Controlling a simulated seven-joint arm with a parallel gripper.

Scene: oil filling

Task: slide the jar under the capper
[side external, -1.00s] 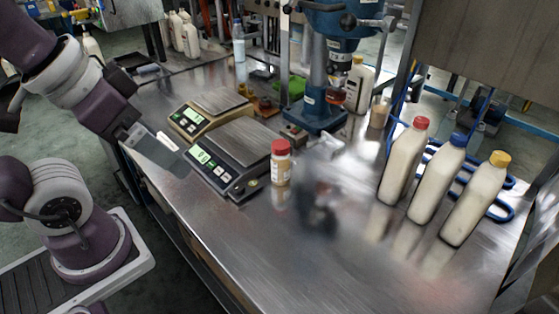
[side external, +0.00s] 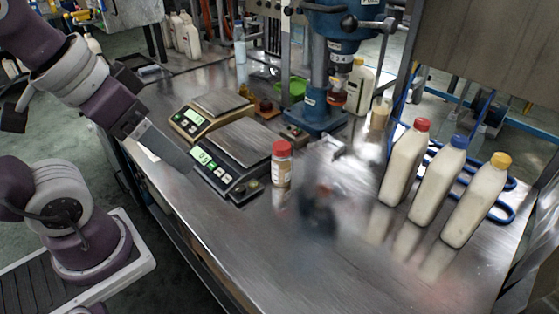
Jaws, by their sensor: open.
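A small jar (side external: 281,170) with a red lid stands upright on the steel table, just right of the front scale. The blue capper (side external: 325,75) stands at the back centre, with its head above a blue base; the jar is in front of it and to its left, apart from it. My gripper (side external: 178,155) is at the left, beside the front scale and well away from the jar. It is seen edge-on, open, and nothing shows between its fingers.
Two scales (side external: 232,150) with green displays sit left of the jar. Three white bottles with red, blue and yellow caps (side external: 440,185) stand at the right near blue tubing. A dark blurred patch (side external: 318,212) lies right of the jar. The front table surface (side external: 290,265) is clear.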

